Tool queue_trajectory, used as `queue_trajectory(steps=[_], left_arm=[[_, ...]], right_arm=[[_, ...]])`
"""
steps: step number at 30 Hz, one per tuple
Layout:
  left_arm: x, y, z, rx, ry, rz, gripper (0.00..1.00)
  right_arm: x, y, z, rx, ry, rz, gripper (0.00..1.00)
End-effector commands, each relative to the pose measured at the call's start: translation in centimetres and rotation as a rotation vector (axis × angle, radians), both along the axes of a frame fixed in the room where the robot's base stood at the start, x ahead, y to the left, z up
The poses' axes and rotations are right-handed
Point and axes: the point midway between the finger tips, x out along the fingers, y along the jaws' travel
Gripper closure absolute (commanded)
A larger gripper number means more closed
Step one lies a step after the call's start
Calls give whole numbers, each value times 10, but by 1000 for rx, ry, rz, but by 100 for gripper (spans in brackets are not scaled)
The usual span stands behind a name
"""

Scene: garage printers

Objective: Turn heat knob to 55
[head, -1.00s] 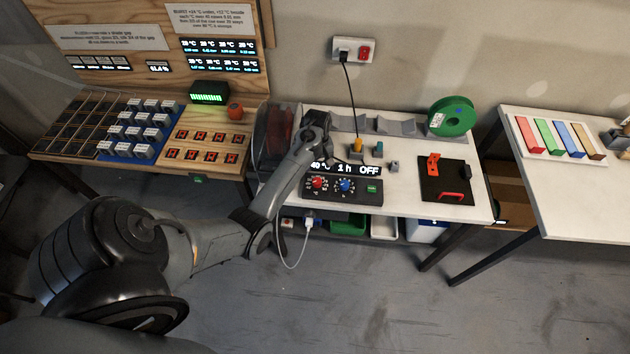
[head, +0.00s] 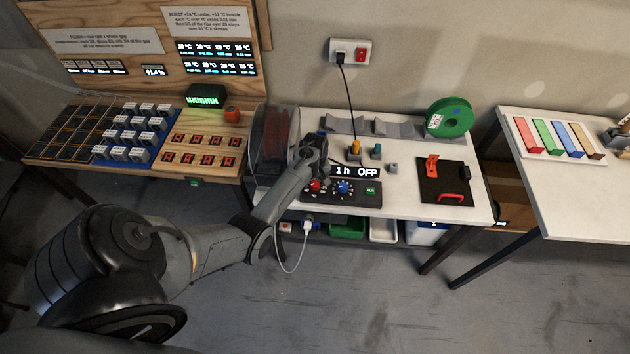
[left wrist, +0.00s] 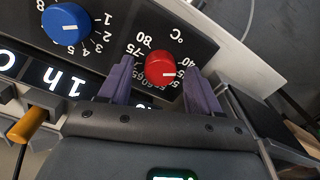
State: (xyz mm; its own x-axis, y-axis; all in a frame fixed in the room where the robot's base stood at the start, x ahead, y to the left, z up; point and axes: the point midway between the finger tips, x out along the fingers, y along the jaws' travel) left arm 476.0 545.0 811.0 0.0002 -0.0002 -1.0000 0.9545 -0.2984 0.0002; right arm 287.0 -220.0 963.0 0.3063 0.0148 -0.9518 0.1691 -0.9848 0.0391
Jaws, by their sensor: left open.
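The red heat knob (head: 315,186) sits on the dark control panel (head: 358,202) of the dryer on the white table. In the left wrist view the red knob (left wrist: 160,68) has a white pointer line and a °C scale around it, with 40 and 80 readable. My left gripper (left wrist: 158,88) is open, with one purple finger on each side of the red knob; I cannot tell whether they touch it. In the head view the left gripper (head: 314,168) hangs over the panel's left end and covers the temperature readout. The right gripper is not in view.
The blue time knob (head: 344,187) is close by on the right; the display reads 1 h OFF. A yellow part (head: 355,148) stands behind the panel. A green spool (head: 449,118) and a black mat (head: 433,190) are farther right.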

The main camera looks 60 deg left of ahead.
Motion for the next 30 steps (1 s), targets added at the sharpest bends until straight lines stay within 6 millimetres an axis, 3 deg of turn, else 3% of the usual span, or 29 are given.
queue_trajectory(steps=[1, 12, 22, 30], left_arm=[[0, 0, 0, 0, 0, 0, 40], [0, 0, 0, 0, 0, 0, 93], [0, 0, 2, 0, 1, -53, 93], [0, 1, 4, 0, 2, -229, 93]], right_arm=[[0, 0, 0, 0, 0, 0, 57], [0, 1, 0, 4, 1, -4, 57], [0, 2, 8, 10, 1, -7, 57], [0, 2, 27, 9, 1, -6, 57]])
